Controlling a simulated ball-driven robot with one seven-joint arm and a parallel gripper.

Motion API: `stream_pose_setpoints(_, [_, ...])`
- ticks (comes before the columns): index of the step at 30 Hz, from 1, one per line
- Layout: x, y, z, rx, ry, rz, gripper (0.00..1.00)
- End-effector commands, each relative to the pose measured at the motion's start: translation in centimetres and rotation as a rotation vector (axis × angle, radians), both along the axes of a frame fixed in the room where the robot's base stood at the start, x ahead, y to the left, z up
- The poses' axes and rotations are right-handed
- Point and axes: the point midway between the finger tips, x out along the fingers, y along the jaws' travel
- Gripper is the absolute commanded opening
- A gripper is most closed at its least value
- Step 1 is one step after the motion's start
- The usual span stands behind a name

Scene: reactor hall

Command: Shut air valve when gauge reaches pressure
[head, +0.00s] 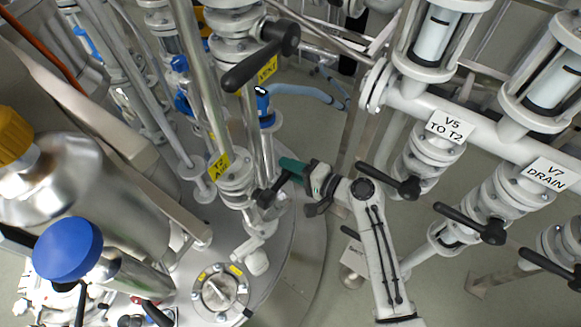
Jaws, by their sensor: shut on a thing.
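My gripper (294,175) is at the middle of the head view, beside a white vertical pipe with stacked flanges. It is shut on the dark lever (266,197) of the lower valve on this pipe. A teal piece shows at the jaws; I cannot tell whether it belongs to the lever or the gripper. A yellow tag (219,166), tilted and only partly readable, hangs just above this valve and seems to mark the air valve. The jaws hide part of the lever. I cannot make out a pressure gauge dial in this view.
A higher valve with a long black lever (262,57) and yellow tag stands above. A steel vessel with a blue knob (68,249) stands left.

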Motion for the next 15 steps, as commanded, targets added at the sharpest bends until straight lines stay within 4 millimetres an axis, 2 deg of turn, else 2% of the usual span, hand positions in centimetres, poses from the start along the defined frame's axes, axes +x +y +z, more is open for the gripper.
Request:
stream_pose_setpoints(5, [-0.03, -0.29, -0.35, -0.002, 0.006, -0.006, 0.00])
stream_pose_setpoints(6, [-0.03, -0.29, -0.36, -0.002, 0.008, -0.006, 0.30])
stream_pose_setpoints(11, [-0.04, -0.21, -0.28, -0.001, 0.005, -0.005, 0.45])
stream_pose_setpoints(15, [-0.03, -0.12, -0.18, -0.001, 0.004, -0.003, 0.47])
